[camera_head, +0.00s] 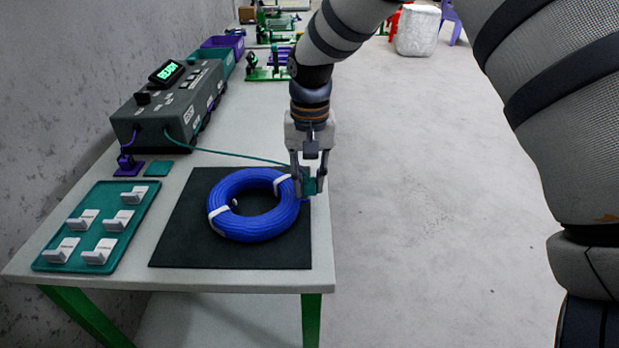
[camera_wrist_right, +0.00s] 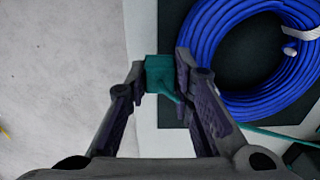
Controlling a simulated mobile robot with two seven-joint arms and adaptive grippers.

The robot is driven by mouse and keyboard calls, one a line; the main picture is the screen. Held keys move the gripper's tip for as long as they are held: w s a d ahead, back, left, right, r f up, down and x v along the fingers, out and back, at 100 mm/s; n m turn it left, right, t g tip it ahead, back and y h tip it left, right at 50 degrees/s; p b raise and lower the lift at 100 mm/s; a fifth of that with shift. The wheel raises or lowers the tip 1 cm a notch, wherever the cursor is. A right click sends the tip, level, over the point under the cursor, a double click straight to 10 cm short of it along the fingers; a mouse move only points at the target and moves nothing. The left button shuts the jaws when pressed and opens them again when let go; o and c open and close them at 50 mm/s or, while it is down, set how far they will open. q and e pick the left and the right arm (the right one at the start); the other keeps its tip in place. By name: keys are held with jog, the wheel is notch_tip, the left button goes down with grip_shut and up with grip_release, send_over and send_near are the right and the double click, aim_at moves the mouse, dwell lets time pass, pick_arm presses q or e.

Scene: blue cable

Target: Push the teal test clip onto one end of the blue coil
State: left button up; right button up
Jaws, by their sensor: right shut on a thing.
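The blue coil (camera_head: 256,222) lies flat on a black mat (camera_head: 185,250), with white ties around it. My right gripper (camera_head: 308,190) is at the coil's right side, pointing down near the table's right edge. It is shut on the teal test clip (camera_wrist_right: 159,74), which shows between its fingertips in the right wrist view. In that view the coil (camera_wrist_right: 222,85) is right of the clip, close to one finger; I cannot tell whether they touch. A teal lead (camera_head: 235,155) runs from a grey tester to the clip. My left gripper is not in view.
The grey tester (camera_head: 165,110) with a lit green display stands at the back left. A teal tray (camera_head: 105,222) with several white clips lies at the front left. A purple block (camera_head: 129,168) and a teal square (camera_head: 158,168) lie between them. Bare floor is to the right.

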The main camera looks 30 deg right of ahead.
jog(key=shift+f, duration=0.4)
dwell(0.8)
jog(key=shift+r, duration=0.1)
jog(key=shift+r, duration=0.5)
jog(key=shift+f, duration=0.55)
dwell(1.6)
jog(key=shift+r, duration=0.5)
jog(key=shift+s+f, duration=0.1)
jog(key=shift+f, duration=0.7)
dwell(2.7)
